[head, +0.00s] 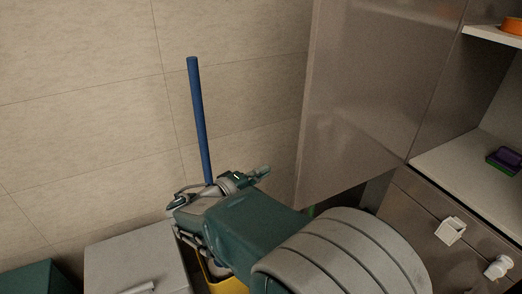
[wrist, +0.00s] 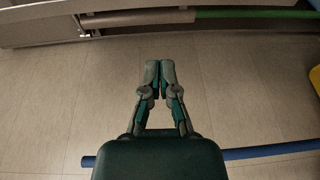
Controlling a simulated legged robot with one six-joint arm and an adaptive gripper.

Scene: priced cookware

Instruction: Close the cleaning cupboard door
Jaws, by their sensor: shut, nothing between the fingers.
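The cupboard door (head: 375,90) is a tall glossy grey-brown panel in the head view. It stands open, swung out to the left of shelves at the right edge. Its lower free corner is near the picture's middle. I cannot tell for sure whether the grey panel at the wrist view's top left is the door. My arm hides the area below the door.
A blue pole (head: 199,120) rises behind my gripper, above a yellow bucket (head: 228,284). A grey bin (head: 135,262) and a dark green box (head: 35,280) stand at the lower left. Shelves hold a purple-green sponge (head: 506,160) and an orange item (head: 512,27). Drawers (head: 425,215) are below.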

